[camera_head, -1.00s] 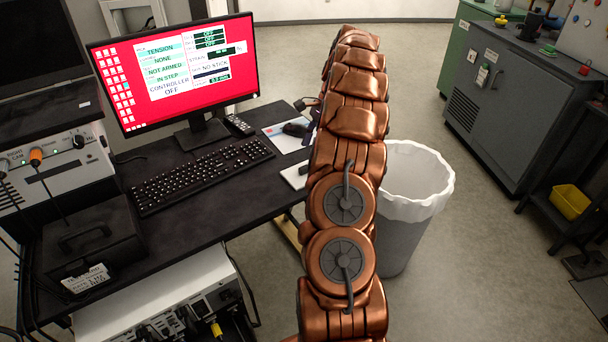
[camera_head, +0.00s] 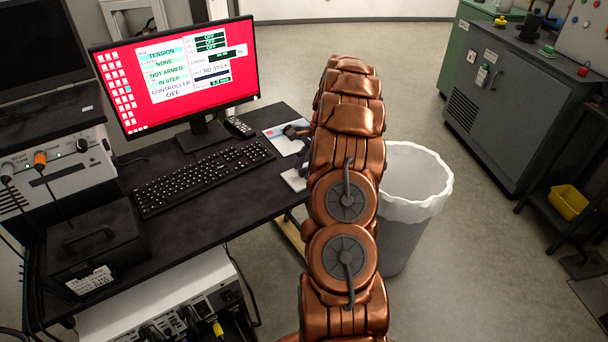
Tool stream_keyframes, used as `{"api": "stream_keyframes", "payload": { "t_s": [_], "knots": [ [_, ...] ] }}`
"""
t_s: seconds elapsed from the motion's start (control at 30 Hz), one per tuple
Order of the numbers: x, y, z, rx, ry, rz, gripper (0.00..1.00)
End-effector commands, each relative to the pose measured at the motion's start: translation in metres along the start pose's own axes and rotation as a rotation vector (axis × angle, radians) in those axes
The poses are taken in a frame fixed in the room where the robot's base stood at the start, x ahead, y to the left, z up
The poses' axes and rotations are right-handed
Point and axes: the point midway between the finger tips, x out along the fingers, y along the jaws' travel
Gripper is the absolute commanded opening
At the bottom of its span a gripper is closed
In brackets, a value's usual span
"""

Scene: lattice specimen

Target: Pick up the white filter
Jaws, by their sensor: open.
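A small flat white piece (camera_head: 294,180) lies at the right edge of the black desk, partly hidden behind my arm. It may be the white filter, but I cannot tell for sure. My gripper (camera_head: 298,132) shows only as a dark finger and a bit of purple at the left side of my copper arm, over the right end of the desk. It is open, and most of it is hidden behind the arm. It looks just beyond the white piece in the picture, and I see no contact between them.
The black desk (camera_head: 215,205) holds a keyboard (camera_head: 205,178), a monitor (camera_head: 175,75) and a white sheet (camera_head: 280,139) near the gripper. A grey bin with a white liner (camera_head: 410,215) stands right of my arm. A grey cabinet (camera_head: 515,95) is at the back right.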

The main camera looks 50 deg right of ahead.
Motion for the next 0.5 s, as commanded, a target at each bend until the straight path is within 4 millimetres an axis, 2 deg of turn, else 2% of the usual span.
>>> {"api": "stream_keyframes", "payload": {
  "t_s": [0.17,0.5],
  "knots": [
    [-0.0001,-0.0001,-0.0001,0.0,0.0,-0.001,0.48],
    [-0.0003,-0.0002,0.0,0.0,0.0,-0.001,0.12]
  ]
}}
